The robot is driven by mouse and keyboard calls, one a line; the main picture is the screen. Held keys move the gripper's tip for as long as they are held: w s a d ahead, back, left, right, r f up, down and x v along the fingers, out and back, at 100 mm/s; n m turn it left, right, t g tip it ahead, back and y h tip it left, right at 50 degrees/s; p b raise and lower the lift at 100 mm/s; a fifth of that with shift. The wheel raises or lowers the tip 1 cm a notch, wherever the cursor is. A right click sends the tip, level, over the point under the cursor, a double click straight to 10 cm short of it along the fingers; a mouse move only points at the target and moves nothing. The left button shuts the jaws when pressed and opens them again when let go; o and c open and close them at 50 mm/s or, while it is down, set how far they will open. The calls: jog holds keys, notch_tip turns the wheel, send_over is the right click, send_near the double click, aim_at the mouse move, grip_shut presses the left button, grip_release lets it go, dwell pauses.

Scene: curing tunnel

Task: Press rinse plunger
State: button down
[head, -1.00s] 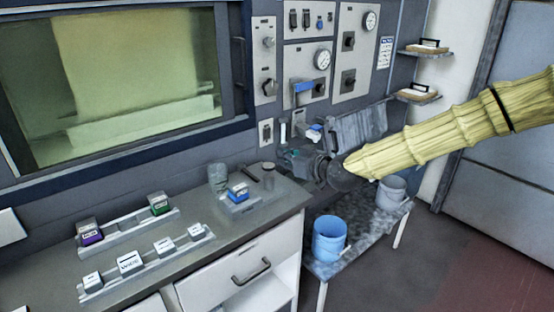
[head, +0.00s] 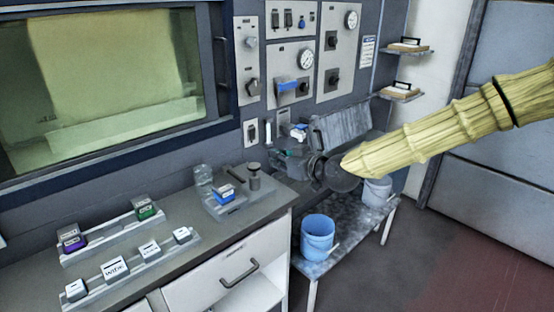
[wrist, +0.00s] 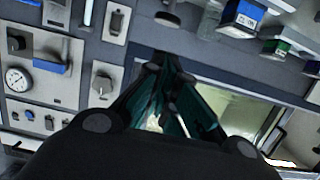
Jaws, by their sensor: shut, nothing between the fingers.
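A grey plunger with a round cap (head: 254,175) stands upright near the right end of the counter; I take it for the rinse plunger. It seems to show as a dark round shape at the top of the wrist view (wrist: 168,16). My gripper (head: 282,158) is to the right of the plunger in the head view, apart from it, in front of the wall. In the wrist view its teal fingers (wrist: 168,66) come together at the tips, empty. The yellow sleeve of my arm comes in from the right.
A clear glass (head: 203,178) and a block with a blue base (head: 223,192) stand left of the plunger. Labelled blocks sit on racks further left. A wall panel (head: 292,75) has gauges and a blue lever. A blue bucket (head: 318,237) stands on a low bench at right.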

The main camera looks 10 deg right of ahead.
jog(key=shift+r, duration=0.1)
dwell(0.3)
jog(key=r+p, duration=0.1)
jog(key=p, duration=0.4)
jog(key=r+p, duration=0.1)
jog(key=p, duration=0.3)
jog(key=shift+s+r+p, duration=0.2)
jog(key=shift+r+p, duration=0.05)
jog(key=shift+p, duration=0.1)
jog(key=p, duration=0.4)
send_over(257, 168)
notch_tip(257, 168, down, 2)
jog(key=shift+f, duration=0.15)
jog(key=shift+f+p, duration=0.35)
jog(key=shift+f, duration=0.05)
jog(key=shift+f+p, duration=0.75)
jog(key=shift+f, duration=0.95)
jog(key=shift+f, duration=0.15)
